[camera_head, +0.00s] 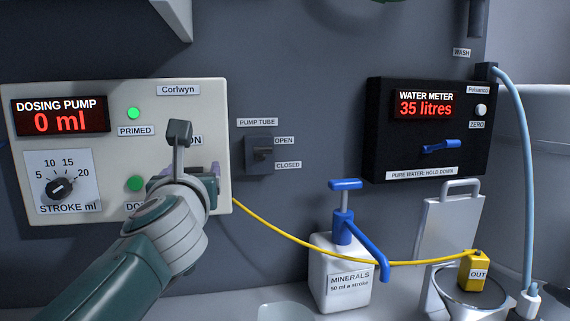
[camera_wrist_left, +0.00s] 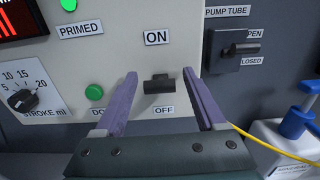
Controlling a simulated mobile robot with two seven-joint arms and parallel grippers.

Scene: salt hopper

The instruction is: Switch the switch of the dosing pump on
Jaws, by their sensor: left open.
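The dosing pump (camera_head: 110,90) is a pale panel on the wall at the left of the head view, with a red display reading 0 ml. Its dark switch (camera_wrist_left: 158,84) shows in the left wrist view between the ON label above and the OFF label below. I cannot clearly tell which way its lever points. My left gripper (camera_wrist_left: 159,76) is open in front of the panel, with one purple finger on each side of the switch. The fingers look apart from it. In the head view my left gripper (camera_head: 190,174) and wrist hide the switch. My right gripper is out of view.
The pump tube valve (camera_head: 259,153) sits just right of the panel. A yellow tube (camera_head: 330,250) runs from the panel to a yellow OUT block (camera_head: 473,270). A minerals bottle (camera_head: 340,275) and the black water meter (camera_head: 385,150) are farther right.

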